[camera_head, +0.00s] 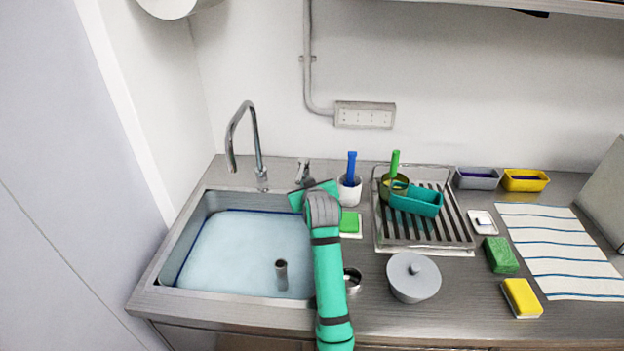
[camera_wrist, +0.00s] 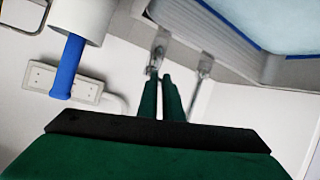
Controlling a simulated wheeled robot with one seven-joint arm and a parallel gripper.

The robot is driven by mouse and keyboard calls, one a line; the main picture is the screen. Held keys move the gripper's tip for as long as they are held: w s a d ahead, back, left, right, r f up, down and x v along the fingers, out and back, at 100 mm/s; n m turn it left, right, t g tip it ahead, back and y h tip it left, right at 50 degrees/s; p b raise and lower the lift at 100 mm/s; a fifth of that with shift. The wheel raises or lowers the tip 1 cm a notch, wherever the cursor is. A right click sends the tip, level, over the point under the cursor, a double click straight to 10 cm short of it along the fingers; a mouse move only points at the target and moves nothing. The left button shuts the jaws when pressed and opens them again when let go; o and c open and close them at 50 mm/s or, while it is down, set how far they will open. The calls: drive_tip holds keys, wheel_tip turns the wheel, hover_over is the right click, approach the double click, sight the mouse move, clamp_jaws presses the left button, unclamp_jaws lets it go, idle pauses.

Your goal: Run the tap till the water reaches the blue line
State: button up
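The sink (camera_head: 172,245) holds pale blue water (camera_head: 240,250). The blue line (camera_head: 265,211) shows along the far wall at the water's edge; it also shows in the wrist view (camera_wrist: 228,22). The tall curved tap spout (camera_head: 250,125) stands behind the sink, and I see no stream under its mouth. The tap lever (camera_head: 303,168) stands right of the spout. My gripper (camera_head: 310,188) is just in front of the lever. In the wrist view its green fingers (camera_wrist: 160,82) are close together, tips near the lever (camera_wrist: 158,45); contact is unclear.
A grey upright pipe (camera_head: 281,273) stands in the sink. Right of my arm are a white cup with a blue-handled brush (camera_head: 350,180), a green sponge (camera_head: 350,222), a dish rack (camera_head: 425,247) and a lidded grey pot (camera_head: 413,278). A wall stands close left of the sink.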

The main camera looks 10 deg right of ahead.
drive_tip(key=shift+s+a+r, duration=1.25)
drive_tip(key=shift+s+r, duration=0.2)
drive_tip(key=shift+c, duration=0.2)
drive_tip(key=shift+o, duration=1.1)
drive_tip(key=shift+s+a+r, duration=0.15)
drive_tip(key=shift+s+r, duration=0.05)
drive_tip(key=shift+s, duration=0.2)
drive_tip(key=shift+s+a+r, duration=0.1)
drive_tip(key=shift+s+r, duration=0.05)
drive_tip(key=shift+s, duration=0.25)
drive_tip(key=shift+s+d, duration=0.1)
drive_tip(key=shift+s, duration=0.4)
drive_tip(key=shift+s+r, duration=0.1)
drive_tip(key=shift+s, duration=0.6)
drive_tip(key=v, duration=1)
drive_tip(key=shift+s, duration=0.4)
drive_tip(key=shift+d, duration=0.1)
